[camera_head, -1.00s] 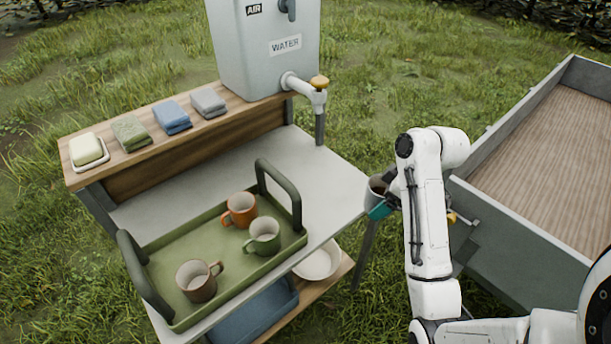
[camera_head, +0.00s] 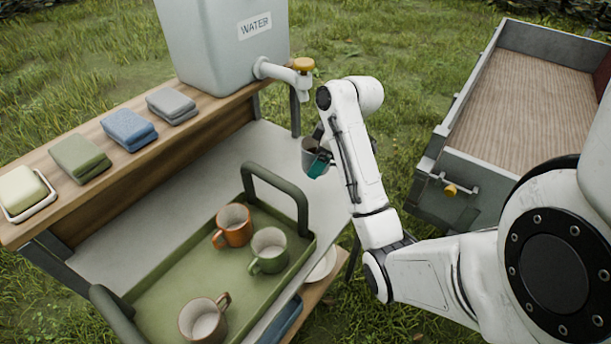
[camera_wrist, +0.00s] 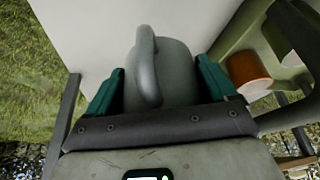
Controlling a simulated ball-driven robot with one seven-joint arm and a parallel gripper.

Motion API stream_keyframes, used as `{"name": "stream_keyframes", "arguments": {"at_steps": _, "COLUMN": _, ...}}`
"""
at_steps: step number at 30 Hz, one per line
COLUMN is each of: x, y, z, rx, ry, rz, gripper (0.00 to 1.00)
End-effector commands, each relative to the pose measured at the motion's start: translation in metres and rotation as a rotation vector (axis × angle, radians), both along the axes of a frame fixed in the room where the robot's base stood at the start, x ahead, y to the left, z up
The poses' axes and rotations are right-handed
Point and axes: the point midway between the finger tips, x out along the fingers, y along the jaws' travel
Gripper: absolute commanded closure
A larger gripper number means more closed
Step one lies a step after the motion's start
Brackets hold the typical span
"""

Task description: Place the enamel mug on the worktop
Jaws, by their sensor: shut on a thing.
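My gripper (camera_head: 319,166) is shut on a grey enamel mug (camera_head: 309,150) by the right end of the pale grey worktop (camera_head: 215,178). In the wrist view the mug (camera_wrist: 178,75) sits between the two teal fingers, its curved handle (camera_wrist: 147,65) facing the camera. The pale worktop (camera_wrist: 100,25) shows beyond it. I cannot tell whether the mug touches the worktop. Part of the mug is hidden by the fingers and arm.
A green tray (camera_head: 165,290) holds an orange mug (camera_head: 233,226), a green mug (camera_head: 268,251) and a brown mug (camera_head: 204,322). The water tank (camera_head: 215,50) has a tap (camera_head: 290,75) near my gripper. A cart (camera_head: 475,190) stands right. Bare worktop lies behind the tray.

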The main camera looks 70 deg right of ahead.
Motion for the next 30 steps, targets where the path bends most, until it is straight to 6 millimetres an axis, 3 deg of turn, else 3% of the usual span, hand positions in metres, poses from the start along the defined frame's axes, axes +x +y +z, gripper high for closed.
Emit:
{"name": "stream_keyframes", "arguments": {"at_steps": 1, "x": 0.007, "y": -0.006, "z": -0.01, "rx": -0.003, "ry": -0.002, "rz": 0.002, "gripper": 0.51}}
{"name": "stream_keyframes", "arguments": {"at_steps": 5, "x": 0.024, "y": -0.024, "z": -0.014, "rx": 0.001, "ry": 0.002, "rz": -0.001, "gripper": 0.51}}
{"name": "stream_keyframes", "arguments": {"at_steps": 13, "x": 0.048, "y": -0.047, "z": -0.057, "rx": 0.001, "ry": 0.001, "rz": -0.002, "gripper": 0.51}}
{"name": "stream_keyframes", "arguments": {"at_steps": 20, "x": 0.056, "y": -0.054, "z": -0.07, "rx": -0.001, "ry": 0.001, "rz": 0.0, "gripper": 0.51}}
{"name": "stream_keyframes", "arguments": {"at_steps": 30, "x": 0.057, "y": -0.055, "z": -0.103, "rx": -0.001, "ry": 0.0, "rz": -0.001, "gripper": 0.51}}
